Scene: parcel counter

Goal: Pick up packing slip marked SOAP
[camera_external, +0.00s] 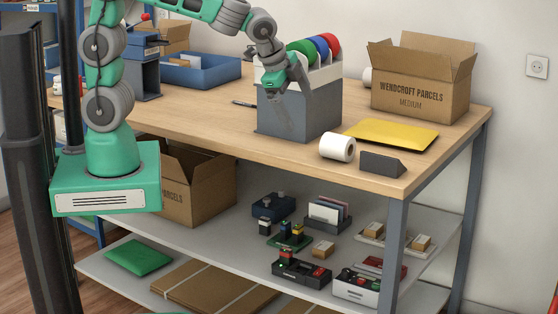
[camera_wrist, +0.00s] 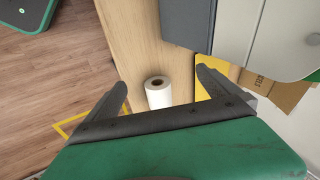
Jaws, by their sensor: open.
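No slip with a readable SOAP mark shows in either view. A small dark holder (camera_external: 343,224) on the shelf under the counter has several upright cards (camera_external: 325,211) in it, but any writing on them is too small to read. My gripper (camera_external: 285,91) is above the counter, in front of the grey box with the coloured discs. In the wrist view, my gripper (camera_wrist: 163,83) has its two fingers wide apart with nothing held between them.
On the counter (camera_external: 220,127) are the grey box (camera_external: 290,112), a white roll (camera_external: 337,147), a yellow mailer (camera_external: 393,134), a dark wedge (camera_external: 382,164), an open carton (camera_external: 420,95) and a blue tray (camera_external: 205,75). The shelf below is crowded with small items.

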